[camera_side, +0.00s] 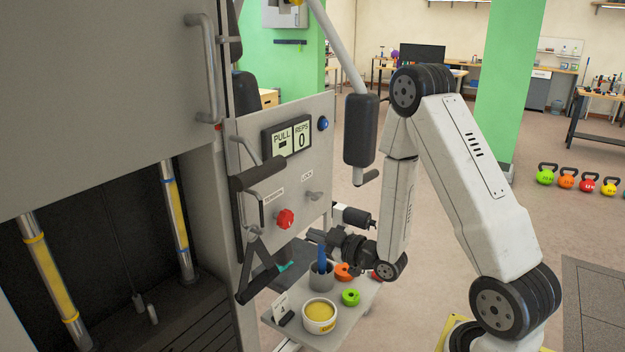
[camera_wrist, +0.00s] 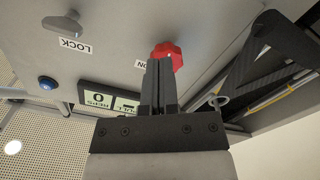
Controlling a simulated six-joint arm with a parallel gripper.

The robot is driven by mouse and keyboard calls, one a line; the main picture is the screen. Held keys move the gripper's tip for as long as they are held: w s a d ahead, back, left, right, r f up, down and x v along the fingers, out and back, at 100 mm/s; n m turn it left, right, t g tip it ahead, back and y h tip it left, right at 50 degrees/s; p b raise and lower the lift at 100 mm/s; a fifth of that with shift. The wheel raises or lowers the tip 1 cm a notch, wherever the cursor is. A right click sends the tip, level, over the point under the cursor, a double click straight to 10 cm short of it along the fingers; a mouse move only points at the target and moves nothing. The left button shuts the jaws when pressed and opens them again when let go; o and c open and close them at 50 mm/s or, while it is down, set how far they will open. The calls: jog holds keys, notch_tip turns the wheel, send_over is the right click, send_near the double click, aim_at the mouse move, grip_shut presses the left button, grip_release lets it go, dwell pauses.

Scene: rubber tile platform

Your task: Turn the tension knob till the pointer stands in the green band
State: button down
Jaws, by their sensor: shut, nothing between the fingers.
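The red tension knob (camera_side: 285,219) sits on the grey machine panel (camera_side: 310,200), below a partly hidden label. In the wrist view the knob (camera_wrist: 172,53) lies just beyond my fingertips, which overlap its lower edge in the picture. My gripper (camera_side: 310,236) is to the right of the knob and a little lower in the side view, with a gap between them. Its fingers (camera_wrist: 158,64) are together and empty. I cannot make out a pointer or a green band in either view.
A display (camera_side: 287,135) reads PULL and REPS 0, with a blue button (camera_side: 323,123) beside it. A lock handle (camera_side: 314,195) is right of the knob. Black handles (camera_side: 258,174) hang at its left. Below, a shelf (camera_side: 352,318) holds a yellow-filled bowl (camera_side: 319,330) and a grey cup (camera_side: 321,282).

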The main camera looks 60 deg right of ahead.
jog(key=shift+w, duration=2.35)
jog(key=shift+a+r, duration=0.2)
jog(key=shift+r, duration=0.1)
jog(key=shift+a+f, duration=0.15)
jog(key=shift+a, duration=0.25)
jog(key=shift+d+f, duration=0.2)
jog(key=shift+f, duration=0.2)
jog(key=s, duration=0.6)
dwell(0.7)
